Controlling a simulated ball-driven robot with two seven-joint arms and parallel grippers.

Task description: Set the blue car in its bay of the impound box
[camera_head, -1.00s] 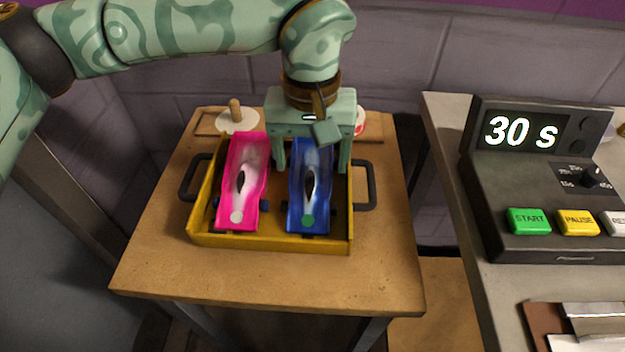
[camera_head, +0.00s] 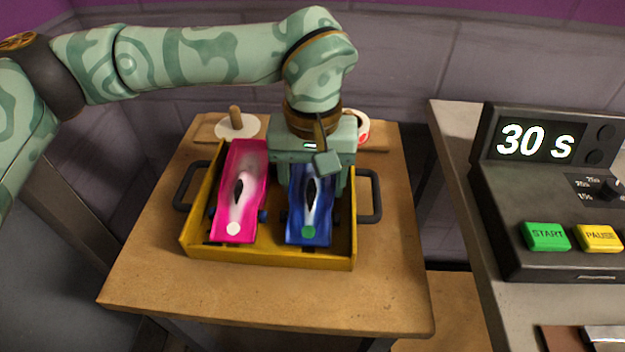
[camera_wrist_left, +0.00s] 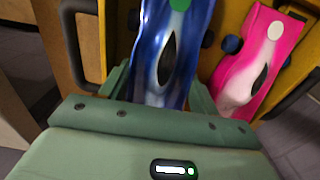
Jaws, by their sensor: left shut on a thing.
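The blue car (camera_head: 309,209) is in the right part of the yellow impound box (camera_head: 270,257), its nose toward the near wall. It also shows in the left wrist view (camera_wrist_left: 169,50). My left gripper (camera_head: 312,183) is shut on the far end of the blue car from above, one finger on each side. The pink car (camera_head: 238,195) lies in the left part of the box, beside the blue one. Whether the blue car's wheels rest on the box floor is hard to tell. My right gripper is not in view.
The box stands on a small wooden table (camera_head: 150,270) and has black side handles (camera_head: 370,196). A white disc with a wooden peg (camera_head: 237,124) and a white-and-red roll (camera_head: 358,127) lie behind it. A timer (camera_head: 545,190) reading 30 s stands on the right counter.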

